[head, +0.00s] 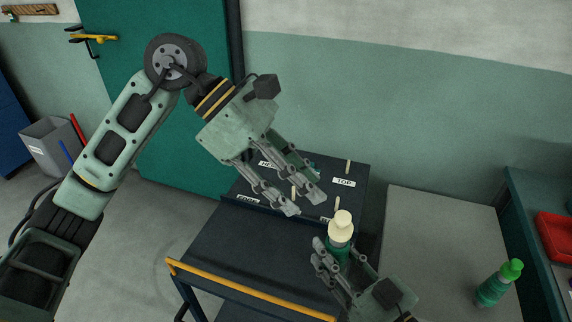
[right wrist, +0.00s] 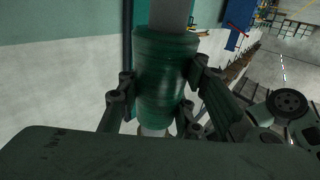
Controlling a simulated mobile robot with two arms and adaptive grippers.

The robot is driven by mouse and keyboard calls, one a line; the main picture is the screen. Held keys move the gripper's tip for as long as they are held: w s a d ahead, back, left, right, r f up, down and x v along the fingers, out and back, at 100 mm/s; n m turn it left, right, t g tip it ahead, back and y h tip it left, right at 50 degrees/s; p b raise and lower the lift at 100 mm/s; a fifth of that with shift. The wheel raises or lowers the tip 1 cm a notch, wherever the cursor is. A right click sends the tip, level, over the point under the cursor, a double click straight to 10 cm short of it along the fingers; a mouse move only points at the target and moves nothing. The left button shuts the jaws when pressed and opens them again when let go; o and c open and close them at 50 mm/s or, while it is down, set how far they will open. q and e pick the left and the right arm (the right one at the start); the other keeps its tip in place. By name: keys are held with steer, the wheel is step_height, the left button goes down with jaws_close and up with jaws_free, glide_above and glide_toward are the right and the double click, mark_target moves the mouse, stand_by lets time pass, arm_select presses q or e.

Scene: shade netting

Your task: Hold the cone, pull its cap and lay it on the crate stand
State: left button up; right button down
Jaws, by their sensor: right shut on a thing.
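The cone, with a green wound body (head: 338,249) and a cream cap (head: 341,222) on top, stands roughly upright in my right gripper (head: 337,262). In the right wrist view its green body (right wrist: 164,80) sits between the fingers, with grey ends showing above and below. My right gripper is shut on this body, below the cap. My left gripper (head: 306,203) is open and empty, above and left of the cap, over the labelled rack. I cannot tell for sure which surface is the crate stand; a grey flat-topped block (head: 425,225) stands right of the cone.
A dark labelled rack (head: 355,172) with short pegs stands behind the cone on a dark cart with a yellow rail (head: 240,290). A green bottle-shaped thing (head: 492,289) is at the right. A red tray (head: 556,236) lies on the right bench. A grey bin (head: 50,147) is at the left.

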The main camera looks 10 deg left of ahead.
mark_target(336, 214)
arm_select(q)
steer(key=x, duration=0.8)
steer(key=shift+d+f, duration=0.15)
steer(key=shift+d, duration=0.1)
steer(key=shift+c, duration=0.4)
jaws_close()
steer(key=shift+r, duration=1.15)
steer(key=shift+r, duration=2)
